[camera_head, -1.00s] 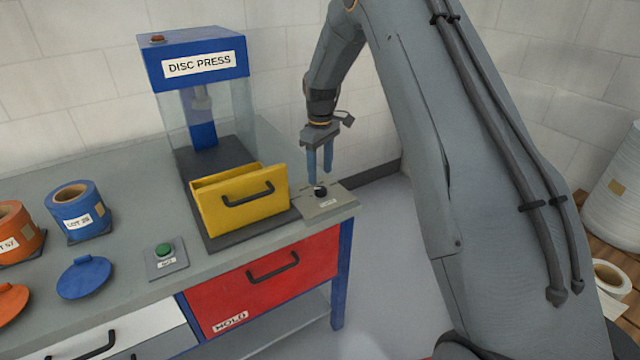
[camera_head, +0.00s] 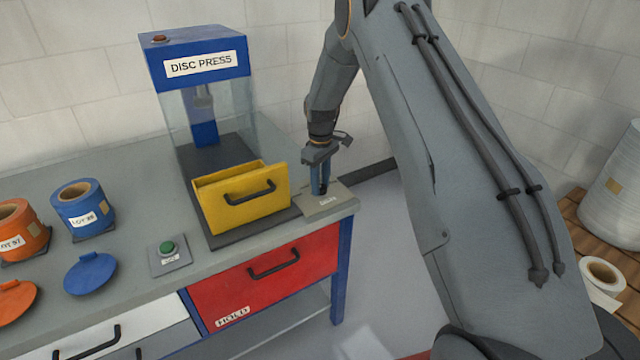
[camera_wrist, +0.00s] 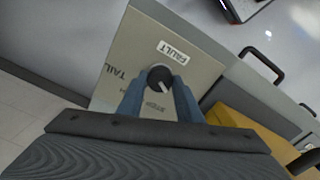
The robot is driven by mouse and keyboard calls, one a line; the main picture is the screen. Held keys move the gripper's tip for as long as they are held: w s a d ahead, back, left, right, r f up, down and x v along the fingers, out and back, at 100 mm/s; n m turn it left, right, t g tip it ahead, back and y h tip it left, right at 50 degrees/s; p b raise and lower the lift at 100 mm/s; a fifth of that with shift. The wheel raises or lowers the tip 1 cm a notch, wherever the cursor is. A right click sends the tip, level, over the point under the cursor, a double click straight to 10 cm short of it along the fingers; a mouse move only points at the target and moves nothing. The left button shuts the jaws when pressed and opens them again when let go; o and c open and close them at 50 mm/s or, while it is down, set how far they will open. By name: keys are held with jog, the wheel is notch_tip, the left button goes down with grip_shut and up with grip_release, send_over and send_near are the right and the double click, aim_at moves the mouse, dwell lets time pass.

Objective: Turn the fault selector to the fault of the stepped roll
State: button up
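The fault selector (camera_head: 318,206) is a beige plate with a black knob at the bench's right front corner. In the wrist view the plate (camera_wrist: 125,60) carries the label FAULT. The word TAIL and other print, partly hidden by a finger, lie around the knob (camera_wrist: 158,76). A white pointer line on the knob points toward the lower right in that view. My gripper (camera_head: 319,190) is down at the plate. Its two blue fingers (camera_wrist: 160,88) stand on either side of the knob and look closed on it. No roll that I see is clearly stepped.
The yellow drawer front (camera_head: 240,200) of the disc press (camera_head: 200,75) stands close left of the selector. A red drawer (camera_head: 265,280) is below.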

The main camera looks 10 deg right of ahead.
dwell(0.3)
jog(key=m+b, duration=0.2)
jog(key=m, duration=0.1)
jog(key=shift+m, duration=0.4)
jog(key=shift+m+b, duration=0.7)
jog(key=shift+m, duration=1.2)
jog(key=o, duration=1)
jog(key=shift+o, duration=0.2)
jog(key=shift+r, duration=0.1)
